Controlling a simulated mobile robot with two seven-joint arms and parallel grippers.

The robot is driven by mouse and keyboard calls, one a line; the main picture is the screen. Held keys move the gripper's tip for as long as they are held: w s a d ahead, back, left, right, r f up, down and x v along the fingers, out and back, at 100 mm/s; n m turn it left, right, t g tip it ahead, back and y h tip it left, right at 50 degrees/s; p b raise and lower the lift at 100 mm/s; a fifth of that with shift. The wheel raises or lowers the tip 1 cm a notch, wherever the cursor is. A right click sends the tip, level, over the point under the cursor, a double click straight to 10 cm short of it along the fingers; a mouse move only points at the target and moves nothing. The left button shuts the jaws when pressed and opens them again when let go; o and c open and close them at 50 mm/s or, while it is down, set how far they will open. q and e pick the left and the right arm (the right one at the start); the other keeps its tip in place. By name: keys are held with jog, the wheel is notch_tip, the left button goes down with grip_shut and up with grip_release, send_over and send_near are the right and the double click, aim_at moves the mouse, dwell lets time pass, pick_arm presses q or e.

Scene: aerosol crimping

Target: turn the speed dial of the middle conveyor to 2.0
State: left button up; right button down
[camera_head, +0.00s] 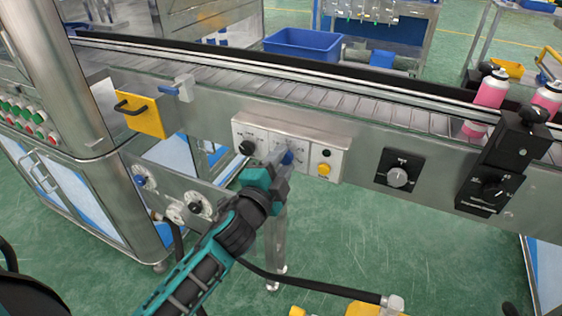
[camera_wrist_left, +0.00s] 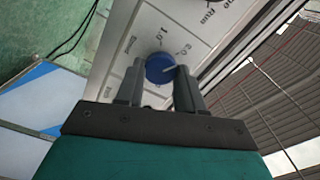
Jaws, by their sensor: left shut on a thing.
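My left gripper (camera_head: 275,160) reaches the grey control panel (camera_head: 250,133) on the side of the conveyor (camera_head: 330,98). Its fingers are shut on the blue speed dial (camera_head: 287,157). In the left wrist view the blue dial (camera_wrist_left: 160,68) sits between the two fingertips (camera_wrist_left: 155,82), with a pale pointer line on its face. Printed numbers, among them 1.0, and the word Run show around it. The exact setting is hard to read. My right gripper is not in view.
The panel also has a black knob (camera_head: 247,148) and a yellow button (camera_head: 323,169). Farther right are a black dial box (camera_head: 398,172) and a black bracket unit (camera_head: 492,190). Pink bottles (camera_head: 488,95) stand at the conveyor's right end.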

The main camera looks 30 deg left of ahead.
pick_arm(q)
jog(key=o, duration=1)
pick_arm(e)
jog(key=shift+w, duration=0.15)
pick_arm(q)
jog(key=shift+o, duration=0.2)
jog(key=s, duration=1.3)
jog(key=shift+d+b, duration=0.4)
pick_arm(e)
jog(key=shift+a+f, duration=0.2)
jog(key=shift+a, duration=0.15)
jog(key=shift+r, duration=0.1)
pick_arm(q)
jog(key=s+d+f+n+g+h+p, duration=0.1)
jog(key=s+d+f+n+g+p, duration=0.1)
jog(key=f+n, duration=0.3)
jog(key=s+d+f+n+g+h+p, duration=0.2)
jog(key=f+n+g+p, duration=0.3)
jog(key=f, duration=0.3)
jog(key=shift+s+d, duration=0.6)
jog(key=shift+d, duration=0.2)
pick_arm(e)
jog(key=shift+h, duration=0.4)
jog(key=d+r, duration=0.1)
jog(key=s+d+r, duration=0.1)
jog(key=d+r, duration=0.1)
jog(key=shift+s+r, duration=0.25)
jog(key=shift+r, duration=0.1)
